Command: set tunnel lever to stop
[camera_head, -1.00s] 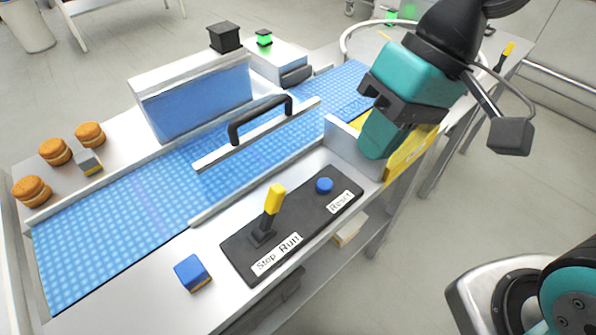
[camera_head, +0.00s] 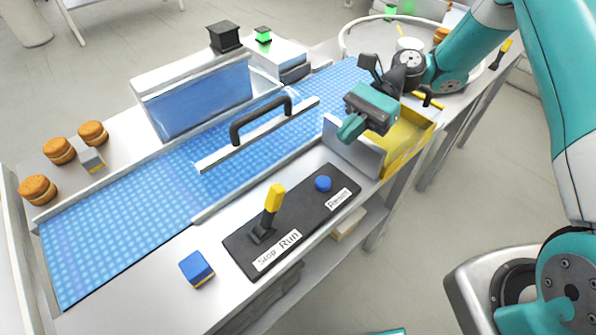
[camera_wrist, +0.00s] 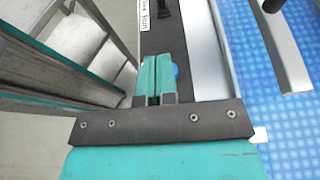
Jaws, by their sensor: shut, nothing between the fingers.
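The tunnel lever (camera_head: 273,203) has a yellow grip on a black stem. It stands on a black panel (camera_head: 310,209) with a "Stop Run" label (camera_head: 277,250) at its front left, and it leans towards the Run side. My gripper (camera_head: 346,134) is shut and empty, up and to the right of the panel, apart from the lever. In the wrist view my gripper (camera_wrist: 157,62) points along the panel. There, only the black lower part of the lever (camera_wrist: 163,8) shows at the top edge.
A blue button (camera_head: 323,183) with a "Reset" label sits on the panel's right end. A yellow bin (camera_head: 412,137) and metal plate are beneath my gripper. The blue conveyor (camera_head: 130,215) has a black handle (camera_head: 260,118) above it. A blue cube (camera_head: 196,268) lies left of the panel.

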